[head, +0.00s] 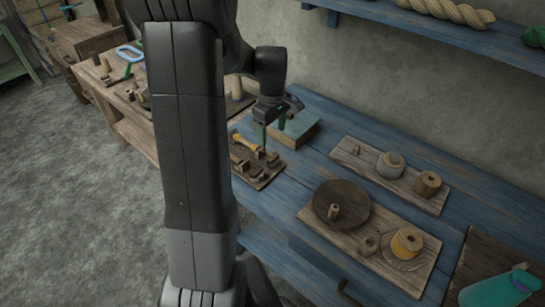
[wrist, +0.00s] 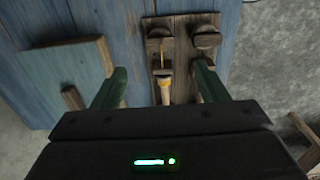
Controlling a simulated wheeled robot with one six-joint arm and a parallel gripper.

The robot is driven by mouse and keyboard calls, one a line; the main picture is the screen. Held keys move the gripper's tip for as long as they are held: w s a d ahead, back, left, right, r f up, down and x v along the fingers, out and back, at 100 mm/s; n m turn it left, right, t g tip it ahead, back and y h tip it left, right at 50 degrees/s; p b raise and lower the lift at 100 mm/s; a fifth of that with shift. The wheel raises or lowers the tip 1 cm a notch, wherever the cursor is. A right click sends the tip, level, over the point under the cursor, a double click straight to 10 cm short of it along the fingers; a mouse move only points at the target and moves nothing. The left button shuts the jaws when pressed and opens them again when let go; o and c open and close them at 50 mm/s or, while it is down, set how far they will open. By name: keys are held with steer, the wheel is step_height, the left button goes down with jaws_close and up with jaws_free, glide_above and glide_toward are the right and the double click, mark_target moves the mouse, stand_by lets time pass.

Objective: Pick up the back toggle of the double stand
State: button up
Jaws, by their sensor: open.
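The double stand, a brown wooden board (head: 240,172) with several dark wooden uprights, lies on the blue bench. It also shows in the wrist view (wrist: 184,22). A yellow toggle with a pale wooden end (head: 244,141) lies over the back part of the board. In the wrist view the toggle (wrist: 164,88) points toward my gripper, between its fingers but not touching them. My gripper (head: 274,127) is open and empty above the back of the stand; its green fingers (wrist: 162,80) show on both sides of the toggle. I cannot tell the exact height gap.
A teal box (head: 298,128) stands right beside my gripper; it shows left of the fingers in the wrist view (wrist: 60,75). Farther right are a board with spools (head: 352,160) and a board with a dark disc (head: 310,212). My arm hides part of the bench.

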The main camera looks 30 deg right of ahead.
mark_target(272, 156)
step_height(272, 156, down, 10)
steer(key=shift+s+r+p, duration=0.1)
steer(key=shift+r+p, duration=0.15)
steer(key=shift+p, duration=0.1)
steer(key=c, duration=1)
